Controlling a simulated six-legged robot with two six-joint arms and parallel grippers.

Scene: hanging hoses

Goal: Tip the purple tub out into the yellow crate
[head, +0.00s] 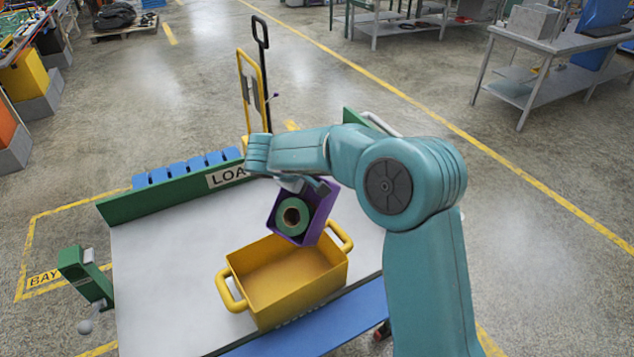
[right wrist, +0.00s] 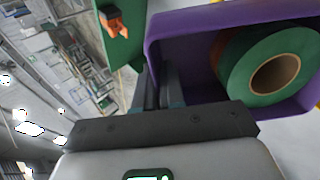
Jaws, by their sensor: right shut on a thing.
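The purple tub (head: 322,215) hangs tilted above the far right part of the yellow crate (head: 262,303), its open side facing the head camera. A green roll (head: 289,223) with a brown core is inside the tub. The crate has two handles, and the part of its inside that I see is empty. My right gripper (head: 302,184) is shut on the tub's upper edge. In the right wrist view the fingers (right wrist: 160,88) grip the purple tub wall (right wrist: 185,62), and the green roll (right wrist: 243,72) shows inside, with an orange-brown thing behind it. My left gripper is not in view.
The crate stands on a pale table (head: 160,270) with a blue front strip (head: 315,325). A green back rail (head: 150,197) carries several blue blocks. A yellow hand truck (head: 250,90) stands behind. A green post (head: 85,275) with a lever is at left.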

